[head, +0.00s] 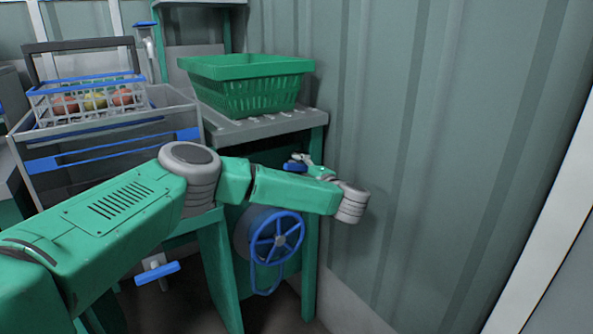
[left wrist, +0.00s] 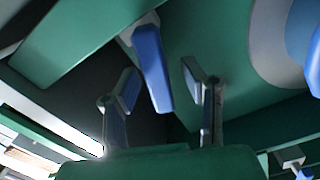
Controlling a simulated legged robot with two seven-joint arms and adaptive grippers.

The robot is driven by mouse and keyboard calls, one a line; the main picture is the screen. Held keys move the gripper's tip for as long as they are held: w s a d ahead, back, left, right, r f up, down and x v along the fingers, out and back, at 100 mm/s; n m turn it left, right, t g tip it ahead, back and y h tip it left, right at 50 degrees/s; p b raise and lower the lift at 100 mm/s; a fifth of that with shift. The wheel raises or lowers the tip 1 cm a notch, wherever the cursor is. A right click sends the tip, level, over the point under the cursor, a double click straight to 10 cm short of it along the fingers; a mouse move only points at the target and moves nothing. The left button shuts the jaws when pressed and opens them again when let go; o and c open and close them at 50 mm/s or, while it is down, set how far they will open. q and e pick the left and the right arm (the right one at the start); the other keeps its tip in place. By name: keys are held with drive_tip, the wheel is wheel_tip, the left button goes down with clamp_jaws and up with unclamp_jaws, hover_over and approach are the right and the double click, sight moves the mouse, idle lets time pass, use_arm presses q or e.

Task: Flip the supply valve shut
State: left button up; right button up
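The valve's blue lever handle (left wrist: 153,68) shows in the left wrist view on a pale grey stem, against green metal. It lies just past and between the fingertips of my left gripper (left wrist: 160,82). The two fingers stand apart with a gap around the lever, and no grip on it shows. In the head view my left arm reaches across to the stand's right front corner. My left gripper (head: 308,163) is small there and partly hidden behind my arm, beside a blue handle (head: 294,166). My right gripper is in neither view.
A blue handwheel (head: 275,238) is below my forearm on the green stand. Another blue lever (head: 158,272) is lower left. A green crate (head: 248,68) stands on top, and a basket of tomatoes (head: 90,75) is left. A corrugated wall (head: 430,150) closes the right side.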

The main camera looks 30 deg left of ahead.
use_arm(q)
clamp_jaws()
drive_tip(key=shift+n, duration=0.6)
drive_tip(key=shift+f+n, duration=0.3)
drive_tip(key=shift+n, duration=1)
drive_tip(key=shift+s, duration=0.1)
unclamp_jaws()
drive_tip(key=shift+r, duration=0.1)
